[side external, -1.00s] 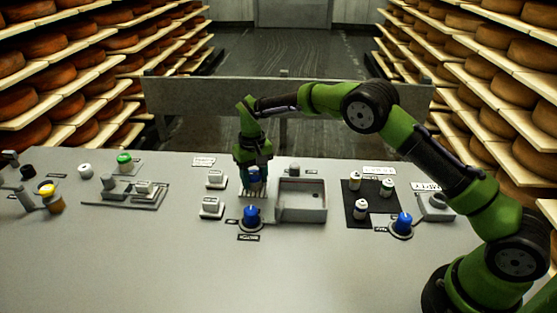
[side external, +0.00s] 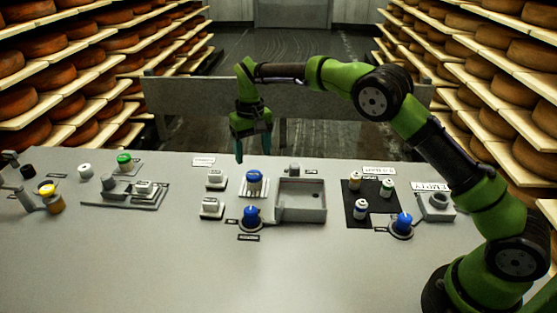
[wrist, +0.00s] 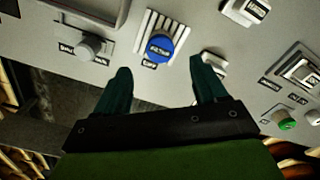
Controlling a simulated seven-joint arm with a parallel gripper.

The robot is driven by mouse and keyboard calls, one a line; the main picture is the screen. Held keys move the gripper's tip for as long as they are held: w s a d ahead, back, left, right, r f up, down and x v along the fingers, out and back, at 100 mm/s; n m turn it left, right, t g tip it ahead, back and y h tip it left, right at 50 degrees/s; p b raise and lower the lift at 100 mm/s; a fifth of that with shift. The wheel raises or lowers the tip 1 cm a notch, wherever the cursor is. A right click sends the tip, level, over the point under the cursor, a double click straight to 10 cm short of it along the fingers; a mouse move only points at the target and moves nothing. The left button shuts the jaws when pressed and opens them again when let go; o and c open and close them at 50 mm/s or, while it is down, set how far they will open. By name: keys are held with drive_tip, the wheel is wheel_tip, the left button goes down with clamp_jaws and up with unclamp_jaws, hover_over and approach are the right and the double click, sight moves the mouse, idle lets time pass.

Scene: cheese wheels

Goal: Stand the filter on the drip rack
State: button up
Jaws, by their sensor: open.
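The filter (side external: 254,179), with a blue top and a paler band, stands upright on the ribbed drip rack (side external: 247,194) in the side external view. In the wrist view the filter's round blue labelled top (wrist: 161,48) faces the camera, with the pale ribs of the rack (wrist: 153,20) around it. My gripper (side external: 253,152) is open and empty above and behind the filter, apart from it. Its two spread fingers also show in the wrist view (wrist: 162,78), with the filter beyond the gap between them. The filter's underside is hidden.
A grey open tray (side external: 302,214) stands right of the rack. A blue knob (side external: 251,217) is just in front, and two white switches (side external: 212,206) are to the left. A black mat (side external: 356,216) with several small containers lies farther right. The table's front is clear.

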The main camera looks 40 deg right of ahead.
drive_tip(key=s+d+r+t+y, duration=0.2)
drive_tip(key=s+d+r+t, duration=0.15)
drive_tip(key=s+r, duration=1.3)
drive_tip(key=s+d+f+m+t, duration=0.1)
drive_tip(key=s+t, duration=0.1)
drive_tip(key=s, duration=0.6)
drive_tip(key=s+f+t, duration=0.1)
drive_tip(key=s, duration=0.7)
drive_tip(key=shift+s+d+f+m+t, duration=0.15)
drive_tip(key=shift+d+f+m+t, duration=0.15)
drive_tip(key=shift+d+m+t, duration=0.1)
